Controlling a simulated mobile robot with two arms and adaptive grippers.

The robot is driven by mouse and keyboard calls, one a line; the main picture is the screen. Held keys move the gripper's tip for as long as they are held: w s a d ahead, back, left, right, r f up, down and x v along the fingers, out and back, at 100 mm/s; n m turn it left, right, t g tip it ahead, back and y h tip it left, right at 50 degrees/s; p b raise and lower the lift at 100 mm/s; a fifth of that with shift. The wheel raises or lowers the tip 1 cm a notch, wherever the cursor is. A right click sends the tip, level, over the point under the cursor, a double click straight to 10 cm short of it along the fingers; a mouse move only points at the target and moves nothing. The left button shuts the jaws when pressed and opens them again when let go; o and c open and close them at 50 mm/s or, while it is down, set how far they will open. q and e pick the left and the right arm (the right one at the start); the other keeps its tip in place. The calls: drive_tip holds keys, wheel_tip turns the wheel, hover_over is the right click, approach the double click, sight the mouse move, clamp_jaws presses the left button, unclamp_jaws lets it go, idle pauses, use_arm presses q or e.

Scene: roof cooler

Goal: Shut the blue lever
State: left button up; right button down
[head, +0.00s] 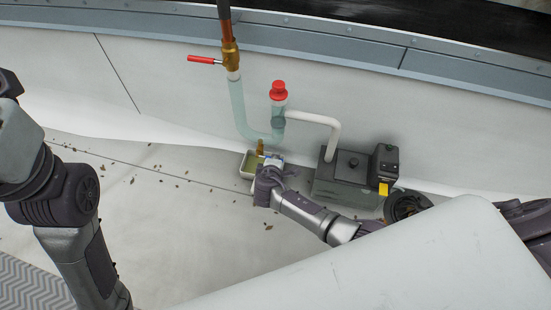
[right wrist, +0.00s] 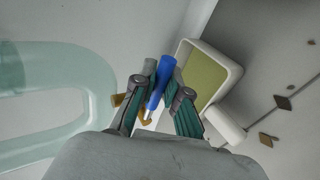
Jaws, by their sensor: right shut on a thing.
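The blue lever (right wrist: 164,74) shows in the right wrist view as a blue handle with a thin metal stem leading to a brass part (right wrist: 146,116). My right gripper (right wrist: 157,98) has its fingers on either side of the handle and is shut on it. In the head view my right gripper (head: 270,178) is low by the wall, beside a small brass fitting (head: 260,147), and it mostly hides the lever. How far the lever is turned cannot be told. My left arm is at the left edge of the head view; its gripper is out of view.
A white tray (head: 245,172) with a yellow-green inside sits beside my right gripper. A brass valve with a red lever (head: 203,60) is above, on the clear pipe (head: 237,105). A red-capped pipe (head: 279,92) and a dark grey pump box (head: 345,178) stand right. Leaves litter the floor.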

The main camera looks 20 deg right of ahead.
drive_tip(key=shift+a, duration=0.1)
drive_tip(key=c, duration=1.2)
unclamp_jaws()
drive_tip(key=v, duration=1.2)
